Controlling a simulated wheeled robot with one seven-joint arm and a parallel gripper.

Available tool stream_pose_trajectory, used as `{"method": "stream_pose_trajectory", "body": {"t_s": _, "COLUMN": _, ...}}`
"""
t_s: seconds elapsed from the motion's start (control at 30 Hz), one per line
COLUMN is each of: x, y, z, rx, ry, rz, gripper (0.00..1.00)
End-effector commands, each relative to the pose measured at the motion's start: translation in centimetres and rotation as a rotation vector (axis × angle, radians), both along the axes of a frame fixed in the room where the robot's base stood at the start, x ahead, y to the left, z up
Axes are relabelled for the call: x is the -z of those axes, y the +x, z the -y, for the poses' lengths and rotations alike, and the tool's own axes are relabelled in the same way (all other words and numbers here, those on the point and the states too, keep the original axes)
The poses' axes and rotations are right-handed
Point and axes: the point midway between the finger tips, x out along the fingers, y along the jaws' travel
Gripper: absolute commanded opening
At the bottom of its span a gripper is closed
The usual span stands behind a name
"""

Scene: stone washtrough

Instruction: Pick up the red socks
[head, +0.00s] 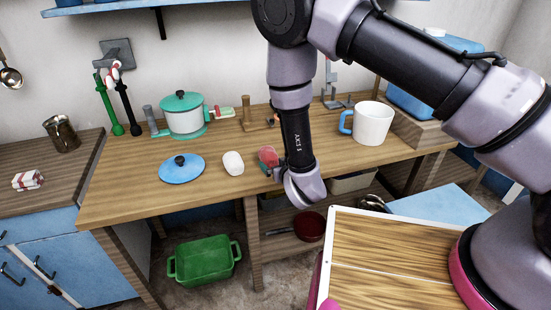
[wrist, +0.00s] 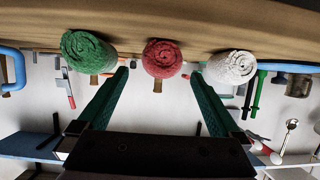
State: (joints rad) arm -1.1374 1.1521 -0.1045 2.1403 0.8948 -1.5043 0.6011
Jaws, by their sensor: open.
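The red socks (wrist: 162,59) are a rolled red bundle on the wooden table. In the wrist view they sit between and just beyond the fingertips of my gripper (wrist: 159,74), which is open and empty. In the head view the red socks (head: 267,156) lie right beside the end of my arm, which partly hides them. A white rolled bundle (wrist: 231,67) lies on one side of them and a green rolled bundle (wrist: 88,52) on the other. The white bundle also shows in the head view (head: 233,163); my arm hides the green one there.
On the table are a blue lid (head: 182,169), a green-lidded pot (head: 184,115), a white mug with a blue handle (head: 371,123) and a wooden stand (head: 254,114). A green basin (head: 204,262) is below. The table's front left is clear.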

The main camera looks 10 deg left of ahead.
Motion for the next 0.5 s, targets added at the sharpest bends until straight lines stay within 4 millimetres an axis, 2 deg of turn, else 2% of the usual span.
{"method": "stream_pose_trajectory", "body": {"t_s": 0.13, "x": 0.9, "y": 2.1, "z": -1.2, "rx": 0.003, "ry": 0.002, "rz": 0.001, "gripper": 1.00}}
{"method": "stream_pose_trajectory", "body": {"t_s": 0.5, "x": 1.9, "y": 5.0, "z": -3.5, "rx": 0.001, "ry": 0.001, "rz": 0.002, "gripper": 1.00}}
